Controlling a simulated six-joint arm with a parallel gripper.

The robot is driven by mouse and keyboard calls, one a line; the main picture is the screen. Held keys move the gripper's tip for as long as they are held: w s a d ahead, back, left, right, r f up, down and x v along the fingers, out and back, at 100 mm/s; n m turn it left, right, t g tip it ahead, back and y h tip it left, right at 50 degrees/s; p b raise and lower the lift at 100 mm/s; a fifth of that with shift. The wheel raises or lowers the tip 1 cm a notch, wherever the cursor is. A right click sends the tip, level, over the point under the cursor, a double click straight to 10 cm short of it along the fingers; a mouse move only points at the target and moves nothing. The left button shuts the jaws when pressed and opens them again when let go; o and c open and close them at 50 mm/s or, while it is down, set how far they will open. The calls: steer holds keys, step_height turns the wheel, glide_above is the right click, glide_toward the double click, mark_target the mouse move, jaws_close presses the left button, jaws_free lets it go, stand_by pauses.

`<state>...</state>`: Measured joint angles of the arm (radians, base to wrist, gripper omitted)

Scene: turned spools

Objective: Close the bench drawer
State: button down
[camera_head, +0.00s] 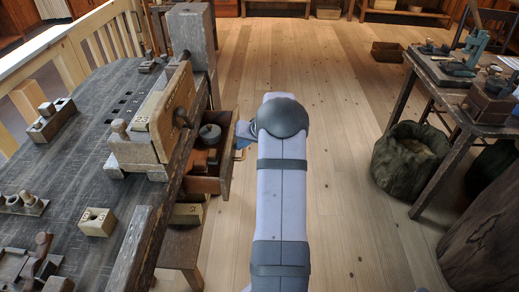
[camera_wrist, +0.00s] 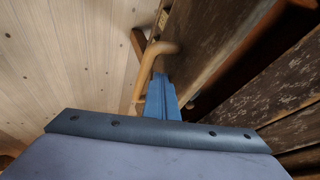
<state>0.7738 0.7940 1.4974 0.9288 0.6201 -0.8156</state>
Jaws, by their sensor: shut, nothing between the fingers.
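The bench drawer (camera_head: 227,164) stands open in the head view, sticking out to the right from under the dark workbench (camera_head: 75,165). A round lidded pot and other small items lie inside it. My gripper (camera_head: 242,143) is beside the drawer's outer front, mostly hidden behind my arm's rounded joint. In the wrist view, the blue fingers of my gripper (camera_wrist: 162,82) are together and empty. A curved tan handle (camera_wrist: 147,75) shows just left of the fingertips, close to them. I cannot tell whether they touch it or the dark wood beyond.
A wooden vise (camera_head: 150,125) is on the bench edge above the drawer. Wooden blocks and tools lie on the bench top. A dark sack (camera_head: 410,152) and a side table (camera_head: 430,85) are at the right. Plank floor (camera_head: 345,130) is clear between them and my arm.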

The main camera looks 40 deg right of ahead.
steer(key=w+a, duration=0.9)
steer(key=shift+w+a+r, duration=0.1)
steer(key=shift+w+a, duration=0.1)
steer(key=shift+a, duration=0.05)
steer(key=shift+r, duration=0.4)
steer(key=v, duration=0.9)
steer(key=shift+s+d+p, duration=0.25)
steer(key=shift+s+p, duration=0.15)
steer(key=shift+s, duration=0.1)
steer(key=shift+f, duration=0.1)
